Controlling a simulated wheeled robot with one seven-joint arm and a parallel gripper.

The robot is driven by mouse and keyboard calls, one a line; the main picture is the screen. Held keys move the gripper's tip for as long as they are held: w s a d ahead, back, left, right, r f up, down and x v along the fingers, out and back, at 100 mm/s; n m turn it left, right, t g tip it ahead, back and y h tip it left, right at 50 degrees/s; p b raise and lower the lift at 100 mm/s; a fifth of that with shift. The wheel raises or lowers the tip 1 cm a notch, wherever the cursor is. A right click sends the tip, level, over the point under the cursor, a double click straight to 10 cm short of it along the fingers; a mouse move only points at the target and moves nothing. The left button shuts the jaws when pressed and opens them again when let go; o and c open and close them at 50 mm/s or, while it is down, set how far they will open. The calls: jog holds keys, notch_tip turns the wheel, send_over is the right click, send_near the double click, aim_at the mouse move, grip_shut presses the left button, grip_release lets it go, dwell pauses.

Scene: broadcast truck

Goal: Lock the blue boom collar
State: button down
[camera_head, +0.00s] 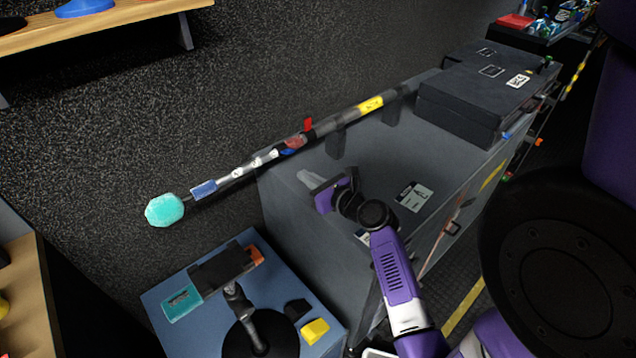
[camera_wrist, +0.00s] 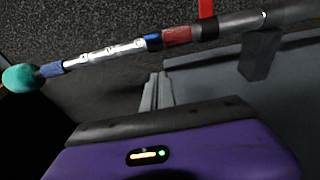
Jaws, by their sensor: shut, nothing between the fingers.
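A boom pole (camera_head: 345,120) runs along the dark wall, with a teal foam tip (camera_head: 165,210) at its left end. A small blue collar (camera_head: 288,152) sits on it, between the silver sections and a reddish band (camera_head: 294,142). In the wrist view the blue collar (camera_wrist: 153,42) is above my fingertips, and I cannot tell whether it is locked. A second blue sleeve (camera_head: 203,189) is next to the foam tip. A red tab (camera_head: 308,125) sticks up from the pole. My gripper (camera_head: 306,177) is shut and empty, below the pole and apart from it.
The pole rests on dark supports (camera_head: 337,142) on a grey cabinet (camera_head: 285,205). A black case (camera_head: 475,95) stands at the cabinet's right end. A blue-topped stand (camera_head: 165,335) holds a mounted device (camera_head: 222,267) in front. A wooden shelf (camera_head: 110,18) is at upper left.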

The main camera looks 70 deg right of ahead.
aim_at(288, 152)
jog(key=shift+w+d+r+p, duration=0.4)
jog(key=shift+w+d+r, duration=0.1)
jog(key=shift+w+r, duration=0.35)
jog(key=shift+w+d+r+p, duration=0.35)
jog(key=shift+w+d+r, duration=0.15)
jog(key=shift+w+r, duration=0.3)
